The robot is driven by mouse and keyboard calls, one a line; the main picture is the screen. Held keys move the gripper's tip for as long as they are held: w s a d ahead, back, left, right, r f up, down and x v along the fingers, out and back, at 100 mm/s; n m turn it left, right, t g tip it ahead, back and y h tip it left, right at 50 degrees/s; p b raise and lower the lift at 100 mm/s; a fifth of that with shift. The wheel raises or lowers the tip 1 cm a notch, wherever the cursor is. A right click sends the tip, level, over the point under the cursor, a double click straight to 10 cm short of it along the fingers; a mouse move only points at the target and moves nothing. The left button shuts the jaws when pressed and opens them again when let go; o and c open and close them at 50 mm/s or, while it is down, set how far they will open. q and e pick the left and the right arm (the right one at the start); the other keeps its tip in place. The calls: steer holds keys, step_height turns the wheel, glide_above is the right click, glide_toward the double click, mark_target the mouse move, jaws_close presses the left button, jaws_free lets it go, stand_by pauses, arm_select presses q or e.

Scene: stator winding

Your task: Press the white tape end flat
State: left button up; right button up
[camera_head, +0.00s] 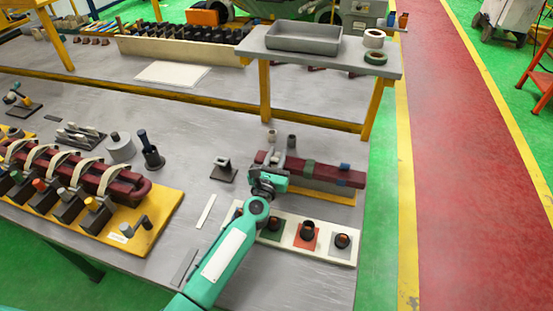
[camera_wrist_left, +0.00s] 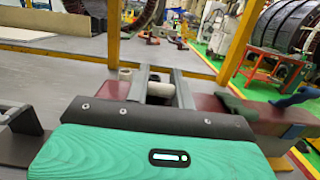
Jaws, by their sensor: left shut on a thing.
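A dark red bar (camera_head: 318,174) with a green band (camera_head: 309,167) and a blue band (camera_head: 345,167) lies on a yellow-edged support at the right of the table. My left gripper (camera_head: 270,158) is at the bar's left part, reaching over it. In the left wrist view the two grey fingers (camera_wrist_left: 159,70) stand close together, with white tape (camera_wrist_left: 161,90) between them over the dark red bar (camera_wrist_left: 108,88). The gripper is shut on this tape. The gripper body hides the near side of the bar, so I cannot tell how flat the tape end lies.
Two small rolls (camera_head: 271,135) stand just behind the bar. A white board (camera_head: 311,240) with small dark cups lies in front, partly under my left arm. A raised grey shelf (camera_head: 318,58) on yellow legs stands behind. A coil fixture (camera_head: 70,182) fills the left.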

arm_select(q)
steer(key=o, duration=1)
steer(key=shift+s, duration=0.1)
steer(key=b+v, duration=0.1)
steer(key=v, duration=1.1)
steer(key=shift+s+a+f+b, duration=0.1)
steer(key=shift+s+b, duration=0.15)
steer(key=shift+b, duration=0.15)
steer(key=shift+s+a, duration=0.1)
steer(key=shift+s, duration=0.4)
